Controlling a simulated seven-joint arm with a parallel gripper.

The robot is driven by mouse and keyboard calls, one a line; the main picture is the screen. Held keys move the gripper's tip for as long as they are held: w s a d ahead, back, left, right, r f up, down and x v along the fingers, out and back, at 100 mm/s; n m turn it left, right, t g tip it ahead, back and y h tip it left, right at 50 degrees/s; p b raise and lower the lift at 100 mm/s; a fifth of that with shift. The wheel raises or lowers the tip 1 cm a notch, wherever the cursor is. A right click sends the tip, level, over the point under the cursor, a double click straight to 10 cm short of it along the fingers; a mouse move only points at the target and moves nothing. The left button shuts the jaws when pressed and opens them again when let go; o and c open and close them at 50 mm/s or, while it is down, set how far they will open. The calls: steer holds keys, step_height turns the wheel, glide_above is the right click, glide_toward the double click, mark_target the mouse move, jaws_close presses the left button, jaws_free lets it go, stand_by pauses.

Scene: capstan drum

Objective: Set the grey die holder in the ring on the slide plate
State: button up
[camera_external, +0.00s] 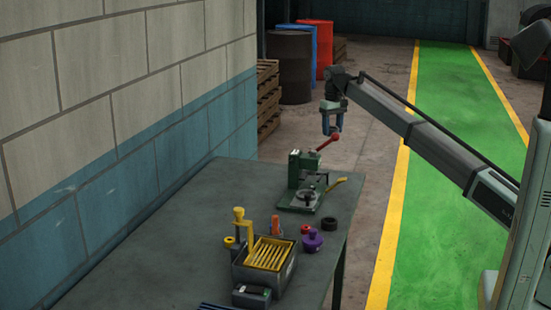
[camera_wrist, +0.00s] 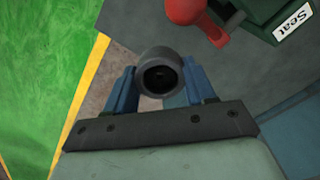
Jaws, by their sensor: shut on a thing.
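My gripper (camera_external: 332,130) is above the far right part of the table, apart from the green press. In the wrist view my gripper's blue fingers (camera_wrist: 161,88) are shut on the grey die holder (camera_wrist: 158,55), a short round piece with a dark bore facing the camera. The holder is too small to make out in the external view. The slide plate (camera_external: 299,207) lies at the foot of the green press (camera_external: 295,170), with a round ring (camera_external: 305,197) on it. The ring is small and its inside is hard to see.
The lever's red knob (camera_wrist: 186,10) and a "Seat" label (camera_wrist: 293,22) show in the wrist view. A black ring (camera_external: 329,223), purple knob piece (camera_external: 312,241) and yellow-slatted box (camera_external: 264,262) stand nearer.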

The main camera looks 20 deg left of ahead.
steer(key=shift+n, duration=0.8)
steer(key=s+a, duration=0.3)
steer(key=s, duration=0.1)
steer(key=s+a, duration=0.3)
steer(key=a, duration=0.1)
steer(key=s+a+r, duration=0.1)
steer(key=s+a, duration=0.2)
steer(key=s, duration=0.1)
steer(key=shift+s+a, duration=0.25)
steer(key=shift+s, duration=0.05)
steer(key=s+a+f+n, duration=0.15)
steer(key=s+a, duration=0.25)
steer(key=s, duration=0.6)
steer(key=s+a+f+n, duration=0.15)
steer(key=s+a, duration=0.25)
steer(key=s, duration=0.6)
steer(key=n, duration=0.4)
glide_above(212, 285)
step_height(212, 285, down, 6)
steer(key=shift+a+f, duration=0.15)
steer(key=shift+f, duration=4.75)
steer(key=shift+f, duration=0.15)
steer(key=o, duration=1.3)
